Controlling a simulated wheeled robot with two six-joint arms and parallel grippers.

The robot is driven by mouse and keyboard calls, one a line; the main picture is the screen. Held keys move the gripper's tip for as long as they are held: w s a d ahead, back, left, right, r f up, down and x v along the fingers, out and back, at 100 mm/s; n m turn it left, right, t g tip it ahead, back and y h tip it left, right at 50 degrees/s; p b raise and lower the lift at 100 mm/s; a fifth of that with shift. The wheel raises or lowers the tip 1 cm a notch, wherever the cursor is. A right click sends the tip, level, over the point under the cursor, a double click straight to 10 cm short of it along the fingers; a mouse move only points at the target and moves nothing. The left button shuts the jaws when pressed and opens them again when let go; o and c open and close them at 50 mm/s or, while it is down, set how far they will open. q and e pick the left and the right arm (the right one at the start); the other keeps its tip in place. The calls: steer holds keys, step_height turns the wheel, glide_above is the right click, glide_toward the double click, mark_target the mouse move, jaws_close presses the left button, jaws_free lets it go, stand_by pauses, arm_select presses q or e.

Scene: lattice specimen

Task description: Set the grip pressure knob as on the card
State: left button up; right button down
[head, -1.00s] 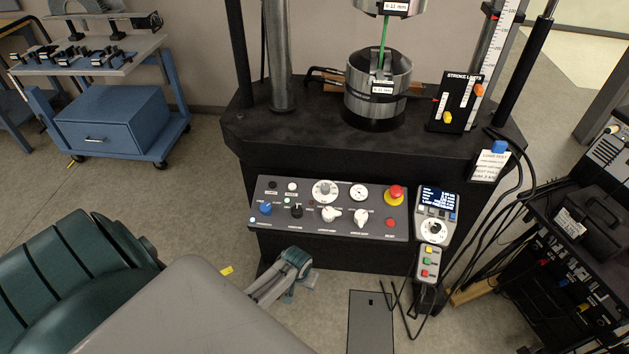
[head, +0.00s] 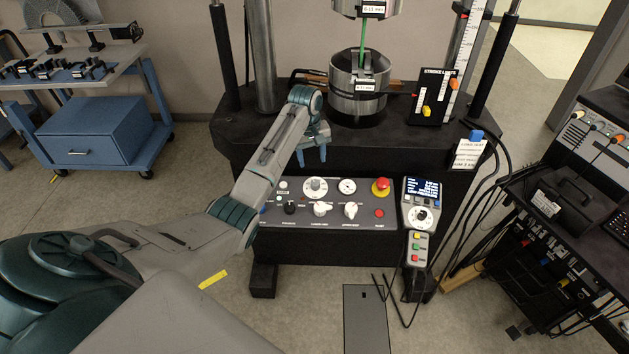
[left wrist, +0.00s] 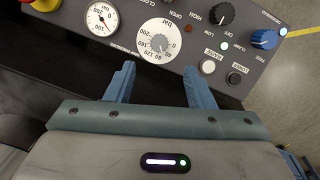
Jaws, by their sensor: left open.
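The grip pressure knob looks to be the round silver dial (head: 316,188) with a numbered scale on the grey control panel (head: 268,238). In the left wrist view the dial (left wrist: 157,36) shows its scale in bar, upside down, with a gauge (left wrist: 102,18) beside it. Its exact setting is unclear. My left gripper (head: 312,156) is open and empty, above the panel's back edge. In the left wrist view its fingertips (left wrist: 159,69) are spread just short of the dial, apart from it. A white card (head: 468,153) hangs at the bench's front right; its print is too small to read. My right gripper is out of view.
A red stop button (head: 381,185), white pointer knobs (head: 320,209) and a blue knob (left wrist: 264,39) share the panel. A handset (head: 420,215) hangs to its right. The grip cylinder (head: 358,90) stands behind my gripper. Black cables run down on the right.

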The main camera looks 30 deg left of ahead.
mark_target(315, 181)
arm_select(q)
steer(key=f, duration=0.3)
steer(key=f+p, duration=0.1)
steer(key=f, duration=0.3)
steer(key=w+f+p, duration=0.1)
steer(key=f, duration=0.2)
steer(key=shift+d+f, duration=0.25)
steer(key=shift+c, duration=1.1)
steer(key=c, duration=0.8)
